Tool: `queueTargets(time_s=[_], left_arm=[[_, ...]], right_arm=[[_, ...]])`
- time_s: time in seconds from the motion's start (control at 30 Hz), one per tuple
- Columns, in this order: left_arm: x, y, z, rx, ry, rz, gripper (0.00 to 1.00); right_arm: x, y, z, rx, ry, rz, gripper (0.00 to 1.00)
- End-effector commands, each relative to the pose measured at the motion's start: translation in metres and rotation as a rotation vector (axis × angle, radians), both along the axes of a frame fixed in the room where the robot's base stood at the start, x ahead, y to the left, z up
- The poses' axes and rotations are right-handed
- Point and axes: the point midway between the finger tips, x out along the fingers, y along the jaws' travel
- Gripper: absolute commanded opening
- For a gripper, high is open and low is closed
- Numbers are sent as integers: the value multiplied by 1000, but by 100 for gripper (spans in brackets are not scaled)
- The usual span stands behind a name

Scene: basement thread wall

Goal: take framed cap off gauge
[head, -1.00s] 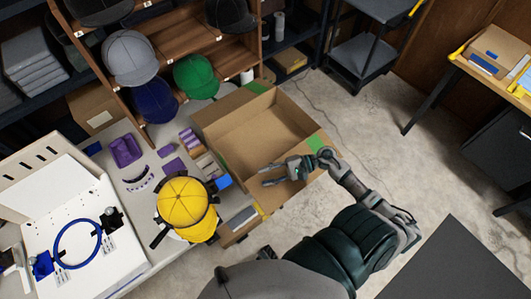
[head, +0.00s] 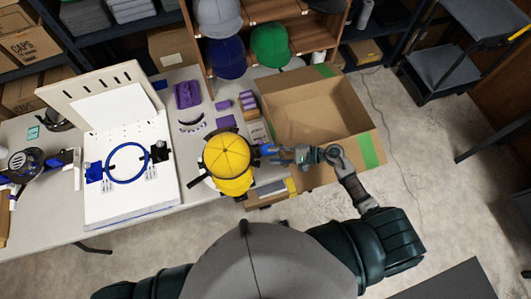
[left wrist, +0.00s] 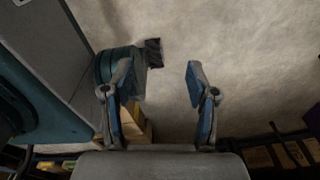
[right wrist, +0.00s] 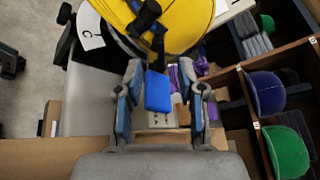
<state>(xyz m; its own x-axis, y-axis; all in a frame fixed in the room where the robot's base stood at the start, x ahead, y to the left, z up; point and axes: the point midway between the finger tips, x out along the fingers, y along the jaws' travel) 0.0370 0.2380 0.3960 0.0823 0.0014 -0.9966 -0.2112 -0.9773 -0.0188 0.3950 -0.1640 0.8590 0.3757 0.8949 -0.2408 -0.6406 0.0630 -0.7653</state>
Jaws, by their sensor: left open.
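The yellow cap (head: 227,157) sits on its holder, the gauge, at the table's front edge. Most of the gauge is hidden beneath the cap. In the right wrist view the cap (right wrist: 165,22) fills the top, with black clip parts and a blue block (right wrist: 158,92) below it. My right gripper (head: 275,153) is just right of the cap. Its fingers (right wrist: 163,95) are open, with the blue block appearing between them; I cannot tell whether they touch it. My left gripper (left wrist: 160,78) is open and empty above the floor, outside the head view.
An open cardboard box (head: 358,102) stands right of the cap. A white machine with a blue ring (head: 128,163) is on the table (head: 180,92) to the left. Purple pieces (head: 187,95) lie behind the cap. A shelf with blue and green caps (head: 270,45) stands at the back.

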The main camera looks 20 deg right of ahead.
Motion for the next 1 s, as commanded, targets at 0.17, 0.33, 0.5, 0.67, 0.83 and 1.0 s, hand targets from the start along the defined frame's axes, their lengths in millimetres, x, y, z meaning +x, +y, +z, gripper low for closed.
queueTargets(time_s=[0.17, 0.33, 0.5, 0.67, 0.83, 1.0], left_arm=[[-10, 3, 3, 3, 4, -2, 58], [-11, 1, 5, 6, 5, -2, 58], [-12, 0, 5, 5, 4, 0, 58], [-12, 0, 5, 4, 5, -3, 58], [-12, -2, 5, 2, 5, -3, 58], [-12, -1, 5, 3, 4, -3, 58]], right_arm=[[11, 26, -5, 4, -1, -1, 39], [16, 34, -10, 6, 1, 0, 39], [17, 33, -12, 9, 1, 1, 39], [17, 36, -12, 6, 1, 0, 36], [17, 39, -11, 4, 1, 1, 0], [16, 41, -11, 3, 1, 3, 0]])
